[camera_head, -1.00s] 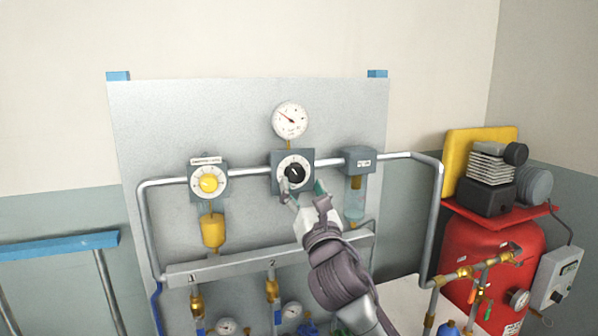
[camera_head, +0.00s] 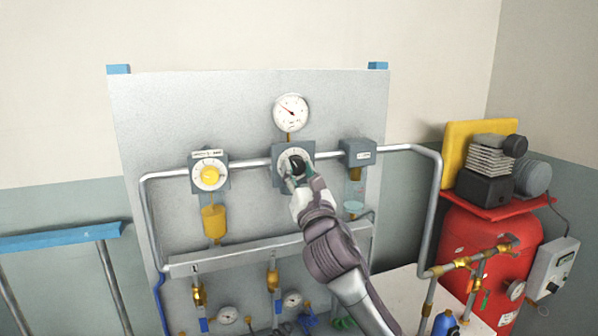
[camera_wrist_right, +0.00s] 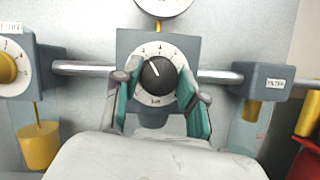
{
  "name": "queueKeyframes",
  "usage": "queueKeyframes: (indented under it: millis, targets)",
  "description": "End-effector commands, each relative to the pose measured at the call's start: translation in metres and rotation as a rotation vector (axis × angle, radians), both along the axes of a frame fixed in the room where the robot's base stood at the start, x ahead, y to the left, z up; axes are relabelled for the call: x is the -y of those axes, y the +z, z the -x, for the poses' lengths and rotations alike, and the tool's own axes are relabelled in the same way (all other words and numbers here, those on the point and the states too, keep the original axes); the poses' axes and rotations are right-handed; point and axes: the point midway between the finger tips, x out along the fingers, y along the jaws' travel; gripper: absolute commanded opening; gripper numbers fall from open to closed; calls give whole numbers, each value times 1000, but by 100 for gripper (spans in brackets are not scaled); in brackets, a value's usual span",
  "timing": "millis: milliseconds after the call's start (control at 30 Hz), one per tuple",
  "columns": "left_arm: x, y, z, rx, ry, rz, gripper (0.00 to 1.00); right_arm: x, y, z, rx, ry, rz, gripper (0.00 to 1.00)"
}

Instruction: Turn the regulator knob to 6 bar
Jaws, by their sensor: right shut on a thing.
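The black regulator knob (camera_head: 297,163) sits on a white dial in a grey square housing in the middle of the panel. In the right wrist view the knob (camera_wrist_right: 157,72) has a white mark pointing to the upper left of its printed scale. My right gripper (camera_wrist_right: 157,80) is shut on the knob, with one green-padded finger on each side. In the head view my right gripper (camera_head: 298,172) covers the lower part of the dial. The round pressure gauge (camera_head: 291,112) above has its needle towards the upper left. My left gripper is not in view.
A yellow knob (camera_head: 209,176) on a white dial is to the left on the same pipe. A grey filter block (camera_head: 358,153) is close on the right. A lower manifold bar (camera_head: 185,266) runs below. A red tank (camera_head: 490,260) stands at right.

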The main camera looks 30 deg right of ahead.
Motion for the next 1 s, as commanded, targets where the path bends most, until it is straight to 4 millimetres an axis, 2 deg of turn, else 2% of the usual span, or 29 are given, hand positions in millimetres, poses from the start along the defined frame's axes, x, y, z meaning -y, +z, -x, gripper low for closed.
queueKeyframes:
  millis: [367,1000]
  targets:
    - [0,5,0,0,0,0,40,-1,1,0,20,1,-88,7]
    - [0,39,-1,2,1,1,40,-3,5,-1,152,1,-638,7]
